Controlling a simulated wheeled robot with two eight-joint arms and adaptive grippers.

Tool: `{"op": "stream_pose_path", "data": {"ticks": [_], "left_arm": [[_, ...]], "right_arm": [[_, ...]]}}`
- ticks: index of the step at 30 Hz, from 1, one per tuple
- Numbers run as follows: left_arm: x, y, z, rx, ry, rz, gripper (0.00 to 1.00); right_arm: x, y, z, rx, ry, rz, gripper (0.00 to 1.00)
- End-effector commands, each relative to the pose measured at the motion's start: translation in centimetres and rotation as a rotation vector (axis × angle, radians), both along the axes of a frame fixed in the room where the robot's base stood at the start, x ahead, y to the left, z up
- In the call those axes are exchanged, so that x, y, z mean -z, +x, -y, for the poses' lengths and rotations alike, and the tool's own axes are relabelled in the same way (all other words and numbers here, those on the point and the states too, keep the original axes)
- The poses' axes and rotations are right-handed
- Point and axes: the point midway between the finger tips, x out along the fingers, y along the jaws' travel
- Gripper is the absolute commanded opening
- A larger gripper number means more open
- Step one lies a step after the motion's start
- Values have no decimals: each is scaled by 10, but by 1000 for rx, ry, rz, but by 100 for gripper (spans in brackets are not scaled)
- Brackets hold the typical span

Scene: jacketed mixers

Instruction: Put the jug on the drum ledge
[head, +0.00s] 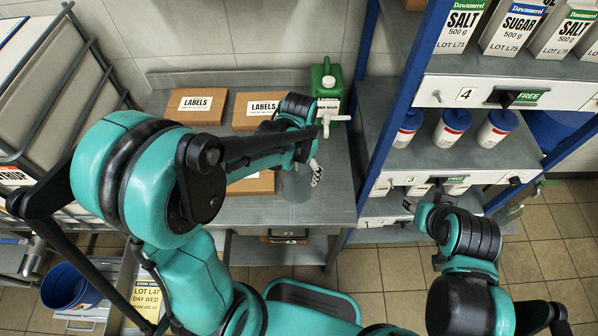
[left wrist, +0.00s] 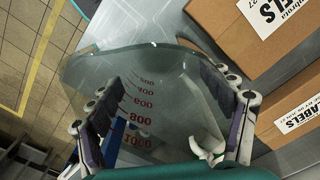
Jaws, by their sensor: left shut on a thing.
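The jug (left wrist: 150,105) is clear glass with red volume marks and fills the middle of the left wrist view. In the head view the jug (head: 296,186) is faint, at the front edge of the grey bench, partly behind my left arm. My left gripper (left wrist: 165,120) is shut on it, a finger pad on each side. In the head view my left gripper (head: 315,172) is mostly hidden. I cannot tell whether the jug touches the bench. My right gripper (head: 428,212) is by the shelf front, its jaws unclear. I cannot identify the drum ledge.
Cardboard LABELS boxes (head: 197,106) and a green canister (head: 327,82) stand on the bench (head: 335,200). A blue-posted shelf rack (head: 385,120) with white tubs and cartons is on the right. A wire rack (head: 60,75) and a blue bucket (head: 66,287) are on the left.

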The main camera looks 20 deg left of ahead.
Motion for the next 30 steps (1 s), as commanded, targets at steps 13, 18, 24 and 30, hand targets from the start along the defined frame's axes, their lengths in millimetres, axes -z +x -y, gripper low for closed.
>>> {"op": "stream_pose_path", "data": {"ticks": [13, 18, 24, 30], "left_arm": [[4, 0, 0, 0, 0, 0, 98], [4, 0, 0, 0, 0, 0, 100], [3, 0, 0, 0, 0, 0, 100], [-20, 0, 0, 0, 0, 0, 100]], "right_arm": [[3, 0, 0, 0, 0, 0, 40], [3, 0, 0, 0, 0, 0, 40], [2, 0, 0, 0, 0, 0, 40], [-8, 0, 0, 0, 0, 0, 40]]}}
